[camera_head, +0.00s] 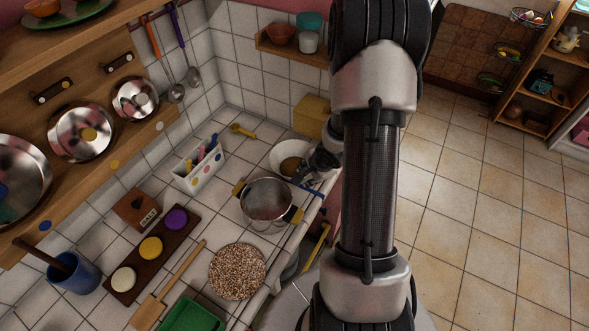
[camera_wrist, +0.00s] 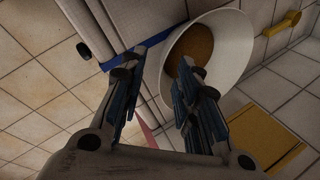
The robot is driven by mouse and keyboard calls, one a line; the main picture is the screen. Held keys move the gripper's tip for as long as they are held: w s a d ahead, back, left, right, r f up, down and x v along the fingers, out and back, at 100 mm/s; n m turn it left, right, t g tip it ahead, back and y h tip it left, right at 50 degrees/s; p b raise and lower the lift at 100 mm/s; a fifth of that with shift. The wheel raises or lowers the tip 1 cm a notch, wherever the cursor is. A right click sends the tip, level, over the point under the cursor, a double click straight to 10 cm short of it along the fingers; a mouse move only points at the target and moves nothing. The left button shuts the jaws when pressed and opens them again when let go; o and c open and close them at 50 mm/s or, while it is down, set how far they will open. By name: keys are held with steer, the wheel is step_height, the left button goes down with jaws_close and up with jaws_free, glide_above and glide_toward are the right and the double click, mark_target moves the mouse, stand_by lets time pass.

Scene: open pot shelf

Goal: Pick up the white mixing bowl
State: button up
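The white mixing bowl (camera_head: 283,150) stands on the tiled counter's right edge, next to the yellow box, with something brown in its bottom. In the wrist view the bowl (camera_wrist: 236,42) fills the upper middle, its inside facing the camera. My gripper (camera_wrist: 157,68) is open. Its right finger overlaps the bowl's near side, and its left finger lies outside the rim, so the near rim shows between them. I cannot tell if either finger touches the bowl. In the head view my gripper (camera_head: 316,162) is at the bowl's right side, partly hidden by my arm.
A steel pot (camera_head: 266,203) with yellow handles stands close in front of the bowl. A yellow box (camera_head: 311,117) is behind it. A white utensil holder (camera_head: 199,168) and a yellow scoop (camera_head: 243,130) are to the left. A blue strip (camera_wrist: 153,40) runs beside the bowl.

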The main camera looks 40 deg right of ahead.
steer(key=b+x, duration=0.3)
steer(key=x, duration=0.2)
steer(key=shift+w, duration=0.3)
jaws_close()
